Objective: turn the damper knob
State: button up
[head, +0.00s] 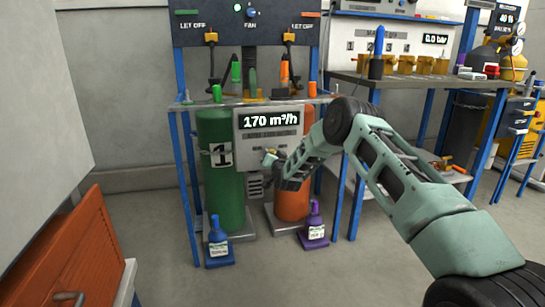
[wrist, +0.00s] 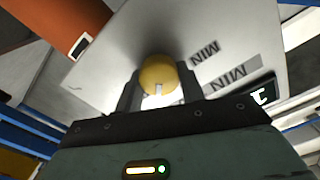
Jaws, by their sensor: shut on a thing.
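The damper knob (wrist: 158,74) is round and yellow and sits on a pale grey panel (wrist: 115,55), which also shows in the head view (head: 250,146). My gripper (wrist: 158,88) has a dark finger on each side of the knob and is shut on it. In the head view my gripper (head: 272,162) reaches the lower front of the panel and mostly hides the knob. The panel's display (head: 271,120) reads 170 m³/h. Two MIN labels (wrist: 232,80) lie right of the knob in the wrist view.
A green cylinder (head: 222,190) and an orange cylinder (head: 292,203) stand behind and beside the panel. A blue-legged bench (head: 400,79) is at right. The near floor is clear.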

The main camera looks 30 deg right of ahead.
jog(key=shift+f, duration=0.1)
jog(key=o, duration=1)
jog(key=shift+c, duration=0.2)
jog(key=p+v, duration=0.4)
jog(key=v, duration=1.3)
jog(key=shift+s+p, duration=0.25)
jog(key=shift+p, duration=0.05)
